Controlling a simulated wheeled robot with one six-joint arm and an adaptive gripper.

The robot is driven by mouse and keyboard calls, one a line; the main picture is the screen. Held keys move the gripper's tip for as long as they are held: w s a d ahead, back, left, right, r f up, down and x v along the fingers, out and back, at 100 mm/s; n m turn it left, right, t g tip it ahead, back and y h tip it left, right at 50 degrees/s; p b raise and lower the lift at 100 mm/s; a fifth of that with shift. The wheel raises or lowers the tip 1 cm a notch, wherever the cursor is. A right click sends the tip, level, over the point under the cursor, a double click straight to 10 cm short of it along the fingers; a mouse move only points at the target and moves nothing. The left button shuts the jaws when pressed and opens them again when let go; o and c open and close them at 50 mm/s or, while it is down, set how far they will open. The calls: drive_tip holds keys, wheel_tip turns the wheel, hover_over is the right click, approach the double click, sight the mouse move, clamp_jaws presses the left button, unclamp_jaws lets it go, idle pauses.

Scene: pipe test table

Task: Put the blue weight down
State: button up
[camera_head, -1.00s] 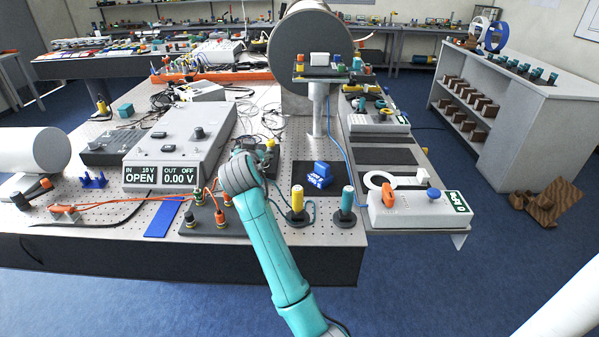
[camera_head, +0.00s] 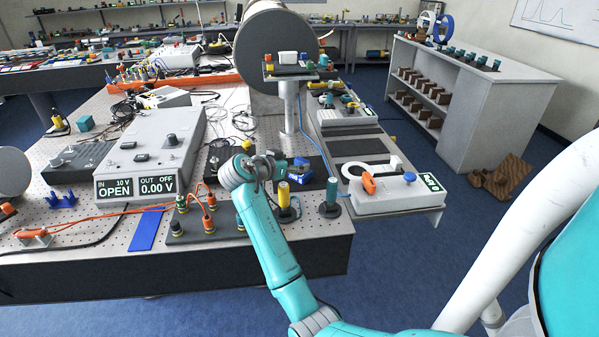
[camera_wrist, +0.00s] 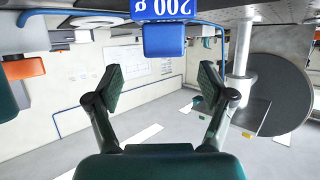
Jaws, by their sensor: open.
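The blue weight (camera_head: 299,170) rests on a black pad (camera_head: 321,168) near the table's front right part. In the wrist view, which is upside down, its blue body with white "200 g" lettering (camera_wrist: 160,9) is cut off by the top edge, and its blue knob (camera_wrist: 164,41) points down in the picture. My gripper (camera_head: 279,166) is just left of the weight in the head view. In the wrist view my gripper (camera_wrist: 163,82) has its two fingers wide apart, with nothing between them. The knob lines up with the gap, beyond the fingertips.
Yellow (camera_head: 283,195) and teal (camera_head: 331,192) posts stand in front of the pad. A grey box with an orange knob (camera_head: 369,183) is to the right. A metal post (camera_head: 289,105) carrying a small platform rises behind. Orange cables (camera_head: 120,208) lie left.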

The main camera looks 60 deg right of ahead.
sight(300, 162)
drive_tip(key=shift+w+f+x, duration=0.1)
drive_tip(key=shift+x, duration=1.3)
drive_tip(key=shift+w+f+x, duration=0.1)
drive_tip(key=shift+w+x, duration=0.05)
drive_tip(key=shift+x, duration=1.25)
